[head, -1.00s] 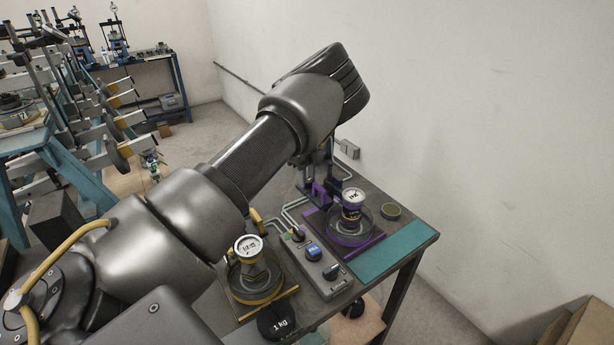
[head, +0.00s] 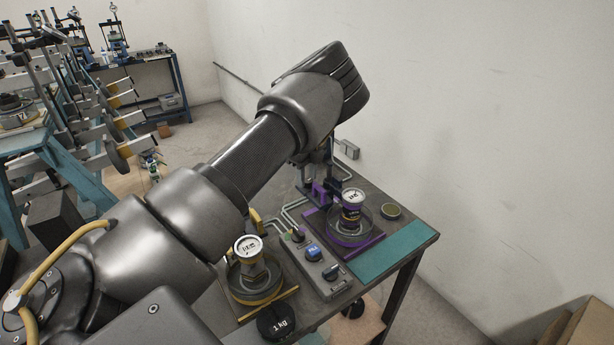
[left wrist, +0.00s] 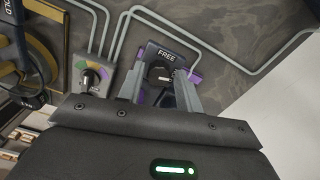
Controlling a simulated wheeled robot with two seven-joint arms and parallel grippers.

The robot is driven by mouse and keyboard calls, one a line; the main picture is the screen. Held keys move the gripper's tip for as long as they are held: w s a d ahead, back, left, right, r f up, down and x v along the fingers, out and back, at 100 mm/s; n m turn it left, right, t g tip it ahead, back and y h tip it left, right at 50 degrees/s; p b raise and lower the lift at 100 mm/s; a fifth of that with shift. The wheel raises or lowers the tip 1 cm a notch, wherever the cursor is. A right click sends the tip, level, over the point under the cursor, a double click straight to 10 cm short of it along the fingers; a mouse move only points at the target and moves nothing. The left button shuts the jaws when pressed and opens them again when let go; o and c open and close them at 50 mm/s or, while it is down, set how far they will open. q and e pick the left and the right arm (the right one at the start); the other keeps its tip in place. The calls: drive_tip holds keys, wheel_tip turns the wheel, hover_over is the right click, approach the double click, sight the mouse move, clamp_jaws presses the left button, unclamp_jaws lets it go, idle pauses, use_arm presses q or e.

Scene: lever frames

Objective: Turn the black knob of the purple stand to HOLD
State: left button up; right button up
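In the head view my left forearm and wrist hide most of the gripper and the knob. My right gripper is not in view.
A selector knob (left wrist: 92,77) and grey pipes (left wrist: 200,45) lie near the gripper. A 1 kg weight (head: 278,323) is at the front. A teal mat (head: 395,254) is clear.

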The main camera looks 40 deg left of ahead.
sight(307, 180)
use_arm(q)
wheel_tip(307, 180, up, 10)
drive_tip(key=b, duration=0.1)
drive_tip(key=shift+r+b, duration=0.25)
drive_tip(key=shift+b, duration=0.15)
idle(0.4)
